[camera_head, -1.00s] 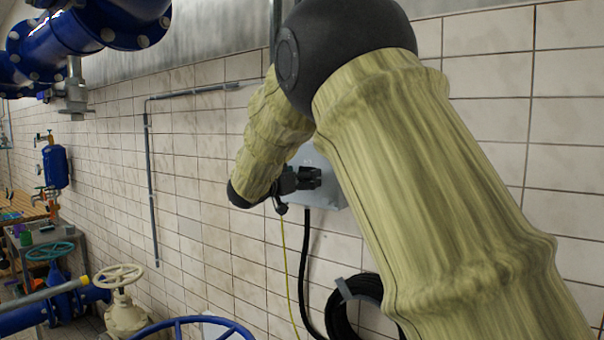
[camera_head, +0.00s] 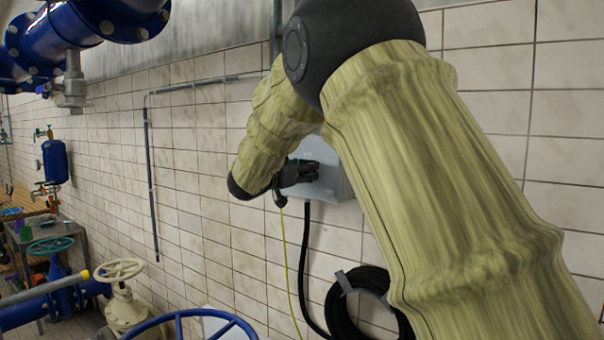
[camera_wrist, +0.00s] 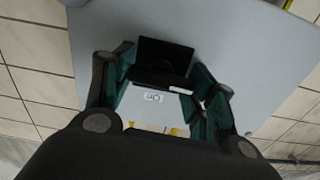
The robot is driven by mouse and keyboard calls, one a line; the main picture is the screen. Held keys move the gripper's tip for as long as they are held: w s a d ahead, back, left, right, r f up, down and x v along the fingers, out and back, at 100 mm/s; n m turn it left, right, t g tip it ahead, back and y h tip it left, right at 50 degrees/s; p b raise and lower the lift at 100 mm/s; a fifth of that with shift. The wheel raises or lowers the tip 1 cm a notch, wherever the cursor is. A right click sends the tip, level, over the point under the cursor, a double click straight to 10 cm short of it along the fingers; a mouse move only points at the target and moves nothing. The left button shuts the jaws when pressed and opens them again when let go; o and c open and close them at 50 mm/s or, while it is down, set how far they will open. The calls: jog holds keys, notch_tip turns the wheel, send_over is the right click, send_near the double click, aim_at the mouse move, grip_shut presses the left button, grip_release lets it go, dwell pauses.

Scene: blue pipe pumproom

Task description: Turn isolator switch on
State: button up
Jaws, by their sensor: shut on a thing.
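The isolator switch is a light grey box on the tiled wall, partly hidden behind my arm in the head view (camera_head: 335,186). Its grey face fills much of the wrist view (camera_wrist: 240,50). A black switch handle (camera_wrist: 165,57) stands out from that face. My gripper (camera_wrist: 160,76) has its green-padded fingers on either side of the handle and is shut on it. In the head view my gripper (camera_head: 308,171) is at the front of the box. A small white label (camera_wrist: 153,97) shows below the handle, upside down and hard to read.
A black cable (camera_head: 304,265) and a thin yellow-green wire (camera_head: 288,262) hang below the box. A coiled black hose (camera_head: 340,306) hangs on the wall at lower right. Blue pipes and a cream handwheel (camera_head: 119,270) stand at lower left.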

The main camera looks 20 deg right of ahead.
jog(key=m+b, duration=0.2)
jog(key=b, duration=0.1)
jog(key=m+b, duration=0.2)
jog(key=b, duration=0.1)
jog(key=shift+s+d+f+m, duration=0.1)
jog(key=shift+f+m, duration=0.3)
jog(key=m+b, duration=0.4)
jog(key=b, duration=0.2)
jog(key=m+b, duration=0.5)
jog(key=b, duration=0.2)
jog(key=shift+f+m, duration=0.1)
jog(key=shift+m, duration=0.2)
jog(key=m+b, duration=0.2)
jog(key=shift+m+b, duration=0.4)
jog(key=shift+r, duration=0.25)
jog(key=o, duration=1)
jog(key=shift+o, duration=0.2)
jog(key=shift+s, duration=0.1)
